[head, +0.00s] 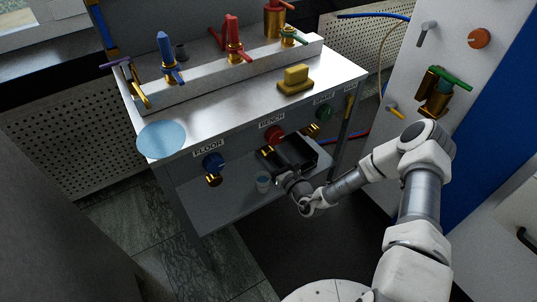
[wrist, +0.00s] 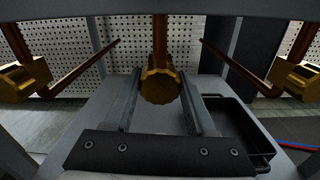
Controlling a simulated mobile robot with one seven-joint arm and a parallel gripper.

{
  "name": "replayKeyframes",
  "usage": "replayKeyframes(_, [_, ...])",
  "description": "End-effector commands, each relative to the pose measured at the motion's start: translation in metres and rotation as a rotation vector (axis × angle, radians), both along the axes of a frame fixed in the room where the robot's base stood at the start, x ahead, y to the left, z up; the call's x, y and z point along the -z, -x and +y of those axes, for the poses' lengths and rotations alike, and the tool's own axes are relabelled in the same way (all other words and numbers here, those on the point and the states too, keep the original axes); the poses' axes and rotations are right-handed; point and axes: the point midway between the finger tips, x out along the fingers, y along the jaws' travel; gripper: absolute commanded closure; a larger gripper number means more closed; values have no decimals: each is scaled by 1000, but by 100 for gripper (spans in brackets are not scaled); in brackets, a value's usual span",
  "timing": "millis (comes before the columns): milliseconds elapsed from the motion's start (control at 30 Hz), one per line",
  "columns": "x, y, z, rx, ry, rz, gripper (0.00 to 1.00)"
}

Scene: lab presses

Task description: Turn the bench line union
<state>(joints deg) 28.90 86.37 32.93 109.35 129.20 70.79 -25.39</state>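The bench line union is a ribbed brass fitting (wrist: 159,88) on a copper pipe, in the middle of the wrist view. In the head view, brass (head: 268,151) shows below the red knob under the BENCH label. My gripper (wrist: 160,98) has its two grey fingers apart, one on each side of the union. A narrow gap seems to show on both sides, so the gripper looks open around it. In the head view my gripper (head: 283,178) is low in front of the bench, and its fingertips are hard to make out.
Similar brass fittings flank the union at left (wrist: 24,80) and right (wrist: 292,77). A black tray (wrist: 262,150) lies to the right on the lower shelf. The bench's front edge overhangs the fittings.

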Motion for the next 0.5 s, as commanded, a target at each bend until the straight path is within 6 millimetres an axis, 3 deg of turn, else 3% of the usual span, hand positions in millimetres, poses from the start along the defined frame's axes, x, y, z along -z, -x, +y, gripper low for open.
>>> replayKeyframes(33, [0, 0, 0, 0, 0, 0, 61])
replayKeyframes(267, [0, 0, 0, 0, 0, 0, 100])
replayKeyframes(500, [-2, 0, 0, 1, -76, 52, 100])
